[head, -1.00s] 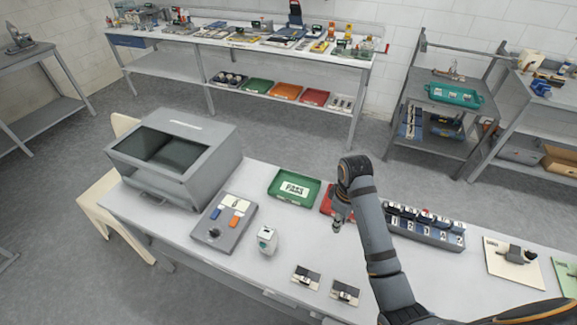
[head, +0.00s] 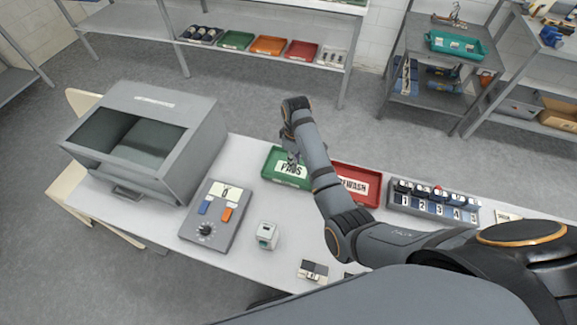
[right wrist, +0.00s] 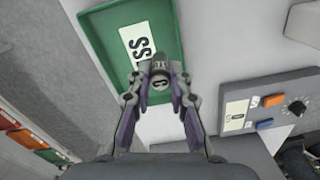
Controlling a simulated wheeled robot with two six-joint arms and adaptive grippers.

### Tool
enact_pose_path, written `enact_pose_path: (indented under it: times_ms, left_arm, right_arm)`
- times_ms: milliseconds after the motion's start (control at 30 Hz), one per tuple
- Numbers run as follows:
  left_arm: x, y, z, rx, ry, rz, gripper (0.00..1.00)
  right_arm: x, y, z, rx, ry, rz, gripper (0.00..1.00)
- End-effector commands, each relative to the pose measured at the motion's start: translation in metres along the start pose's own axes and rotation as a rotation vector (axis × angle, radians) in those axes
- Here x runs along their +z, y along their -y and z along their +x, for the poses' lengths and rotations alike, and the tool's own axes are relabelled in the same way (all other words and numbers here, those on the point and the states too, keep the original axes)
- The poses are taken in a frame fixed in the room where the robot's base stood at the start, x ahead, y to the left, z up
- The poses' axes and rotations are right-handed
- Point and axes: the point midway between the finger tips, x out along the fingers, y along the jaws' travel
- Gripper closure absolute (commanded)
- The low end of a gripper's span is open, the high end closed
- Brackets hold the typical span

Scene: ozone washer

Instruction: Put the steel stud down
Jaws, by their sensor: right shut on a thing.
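My right gripper (right wrist: 160,85) is shut on the steel stud (right wrist: 159,68), a small dark cylinder with a ringed end, seen in the right wrist view. In the head view my right gripper (head: 290,156) hangs over the green tray (head: 270,173), whose white label reads "PASS". In the right wrist view the green tray (right wrist: 98,32) lies behind and below the fingertips, with the stud near its edge. I cannot tell how high the stud is above the tray. The stud is too small to make out in the head view. My left gripper is not in view.
A red tray (head: 375,187) labelled with "WASH" is right of the green one, then a numbered rack (head: 435,203). A grey control box (head: 212,222), a small white-green device (head: 267,235) and a large grey chamber (head: 150,140) stand to the left.

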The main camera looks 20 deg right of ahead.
Motion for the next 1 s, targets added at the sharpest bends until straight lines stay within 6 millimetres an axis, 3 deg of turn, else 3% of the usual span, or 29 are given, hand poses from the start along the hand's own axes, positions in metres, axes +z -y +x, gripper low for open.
enact_pose_path:
  times_ms: [67,133,367,467,600,800,967,1000]
  left_arm:
    - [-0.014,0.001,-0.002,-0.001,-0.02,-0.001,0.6]
    - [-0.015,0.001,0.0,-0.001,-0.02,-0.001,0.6]
    - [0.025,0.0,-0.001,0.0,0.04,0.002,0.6]
    - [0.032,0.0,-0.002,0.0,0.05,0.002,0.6]
    - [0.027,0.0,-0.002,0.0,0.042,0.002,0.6]
    - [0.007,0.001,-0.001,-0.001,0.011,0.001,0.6]
    - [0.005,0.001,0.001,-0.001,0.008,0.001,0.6]
    - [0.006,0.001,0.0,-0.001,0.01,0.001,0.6]
  right_arm:
    - [-0.011,-0.001,0.011,0.0,0.0,-0.001,1.0]
    - [-0.018,-0.002,0.019,0.0,0.0,-0.001,1.0]
    - [-0.023,-0.002,0.027,0.0,-0.002,0.0,1.0]
    - [-0.026,-0.002,0.042,0.0,0.001,0.0,1.0]
    - [-0.025,-0.003,0.059,0.0,-0.002,0.001,1.0]
    - [-0.025,-0.002,0.061,0.001,-0.002,0.001,1.0]
    - [-0.025,-0.002,0.064,0.0,-0.002,0.001,1.0]
    - [-0.025,-0.002,0.063,0.0,-0.002,0.001,0.75]
